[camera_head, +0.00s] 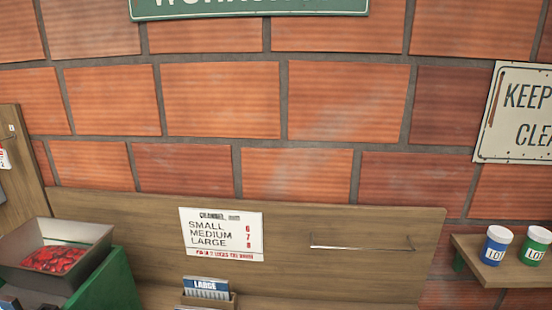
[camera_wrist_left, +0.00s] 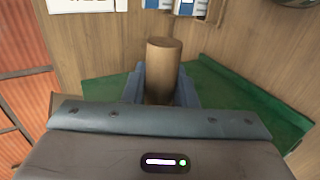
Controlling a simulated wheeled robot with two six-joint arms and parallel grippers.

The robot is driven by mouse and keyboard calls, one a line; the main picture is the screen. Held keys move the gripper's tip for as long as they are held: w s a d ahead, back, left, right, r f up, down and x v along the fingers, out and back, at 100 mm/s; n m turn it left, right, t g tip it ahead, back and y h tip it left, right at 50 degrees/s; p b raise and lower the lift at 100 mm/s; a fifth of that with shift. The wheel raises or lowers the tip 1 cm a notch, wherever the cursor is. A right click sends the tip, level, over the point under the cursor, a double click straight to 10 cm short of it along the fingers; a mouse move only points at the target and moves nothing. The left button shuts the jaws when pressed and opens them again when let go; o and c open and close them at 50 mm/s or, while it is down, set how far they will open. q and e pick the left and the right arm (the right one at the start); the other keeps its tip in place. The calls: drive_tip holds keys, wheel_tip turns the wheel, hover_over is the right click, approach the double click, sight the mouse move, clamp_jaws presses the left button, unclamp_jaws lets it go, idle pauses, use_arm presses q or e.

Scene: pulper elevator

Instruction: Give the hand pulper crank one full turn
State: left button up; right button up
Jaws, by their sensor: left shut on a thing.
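The hand pulper shows at the lower left of the head view, with a green body (camera_head: 105,285) and a grey hopper (camera_head: 25,240) holding red cherries (camera_head: 55,258). In the left wrist view, the crank's wooden handle (camera_wrist_left: 163,62) is a brown upright cylinder. My left gripper (camera_wrist_left: 161,88) is shut on this handle, with one blue-grey finger on each side. A green surface (camera_wrist_left: 235,95) lies behind it. The rest of the crank is hidden. My right gripper is in neither view.
A size sign (camera_head: 221,234) is on the wooden back panel (camera_head: 350,215), above a small card holder (camera_head: 208,298). A shelf (camera_head: 500,268) at the right holds a blue-labelled cup (camera_head: 496,246) and a green-labelled cup (camera_head: 534,247). A brick wall stands behind.

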use_arm(q)
drive_tip(key=s+f, duration=0.2)
drive_tip(key=shift+s+a+f, duration=0.1)
drive_tip(key=shift+s+f, duration=0.1)
drive_tip(key=shift+f, duration=0.2)
idle(0.3)
drive_tip(key=f, duration=0.1)
drive_tip(key=s+f, duration=0.1)
drive_tip(key=f, duration=0.1)
drive_tip(key=shift+f, duration=0.3)
